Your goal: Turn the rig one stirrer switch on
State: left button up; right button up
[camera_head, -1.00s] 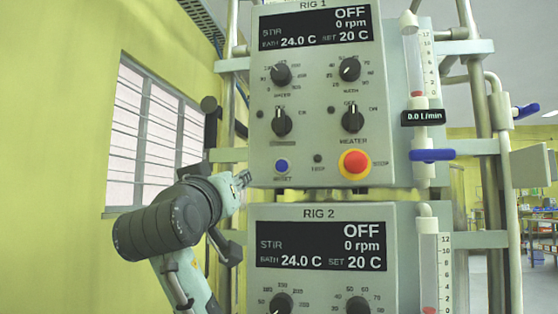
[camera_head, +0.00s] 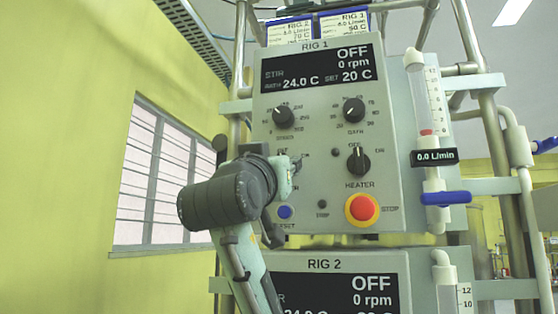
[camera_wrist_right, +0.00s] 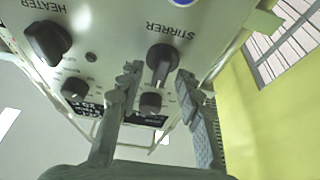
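The rig one panel (camera_head: 330,130) fills the middle of the head view. Its display (camera_head: 318,68) reads OFF, 0 rpm. The black stirrer switch (camera_wrist_right: 162,62) shows upside down in the right wrist view, its handle roughly in line with the fingers. In the head view my right wrist and gripper (camera_head: 290,178) cover it. My right gripper (camera_wrist_right: 158,80) is open, with one finger on either side of the switch in the picture. I cannot tell whether they touch it. My left gripper is not in view.
The heater switch (camera_head: 358,160) and red stop button (camera_head: 362,208) lie to the right of my gripper. The blue reset button (camera_head: 285,212) is just below it. The rig two panel (camera_head: 330,265) is underneath. A flow tube with a blue valve handle (camera_head: 445,198) stands at right.

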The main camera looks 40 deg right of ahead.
grip_shut()
dwell(0.3)
